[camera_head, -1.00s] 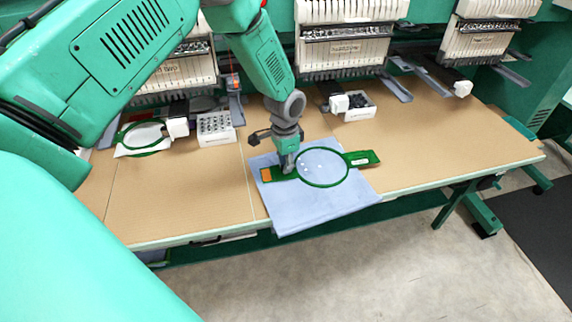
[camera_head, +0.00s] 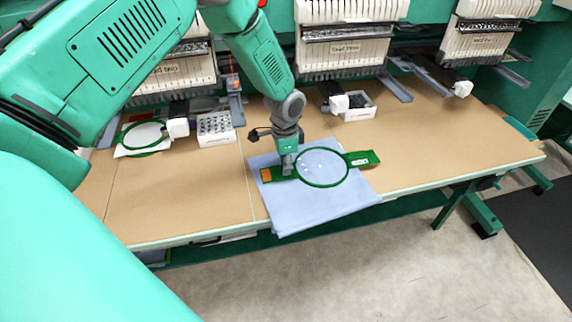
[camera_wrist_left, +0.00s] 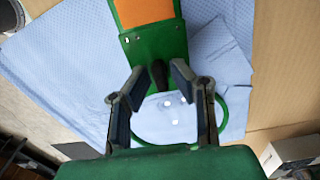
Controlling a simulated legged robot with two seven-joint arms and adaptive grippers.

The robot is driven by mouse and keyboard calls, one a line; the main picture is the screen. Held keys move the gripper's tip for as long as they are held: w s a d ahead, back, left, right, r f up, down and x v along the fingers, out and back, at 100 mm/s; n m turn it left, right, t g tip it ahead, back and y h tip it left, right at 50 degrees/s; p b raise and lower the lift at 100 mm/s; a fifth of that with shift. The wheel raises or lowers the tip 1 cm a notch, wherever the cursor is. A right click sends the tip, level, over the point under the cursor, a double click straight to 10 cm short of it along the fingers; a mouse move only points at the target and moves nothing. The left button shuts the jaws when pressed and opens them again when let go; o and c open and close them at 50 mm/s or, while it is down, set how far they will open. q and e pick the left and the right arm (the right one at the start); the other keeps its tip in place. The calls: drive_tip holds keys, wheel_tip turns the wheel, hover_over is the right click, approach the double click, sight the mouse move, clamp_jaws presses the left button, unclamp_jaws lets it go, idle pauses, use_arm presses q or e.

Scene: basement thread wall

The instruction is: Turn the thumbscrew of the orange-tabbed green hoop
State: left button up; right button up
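The green hoop (camera_head: 323,187) lies on a folded blue cloth (camera_head: 315,214) on the table, with an orange tab (camera_head: 266,174) at its left end. In the left wrist view, the orange tab (camera_wrist_left: 143,12) and green bracket (camera_wrist_left: 152,45) are at the top, and the dark thumbscrew (camera_wrist_left: 158,73) stands below them at the ring. My left gripper (camera_head: 288,171) points down at the hoop's left side. In the left wrist view, its fingers (camera_wrist_left: 158,70) are apart, one on each side of the thumbscrew, with visible gaps. My right gripper is out of view.
Another green hoop with white cloth (camera_head: 143,135) lies at the left under a machine head. A white box of small parts (camera_head: 215,129) and another with dark parts (camera_head: 357,106) stand behind. The tabletop (camera_head: 440,140) at the right is clear.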

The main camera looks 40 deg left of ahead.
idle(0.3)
use_arm(q)
drive_tip(key=shift+r, duration=0.3)
wheel_tip(320, 180, up, 11)
drive_tip(key=shift+r, duration=0.15)
drive_tip(key=shift+a, duration=0.1)
idle(0.4)
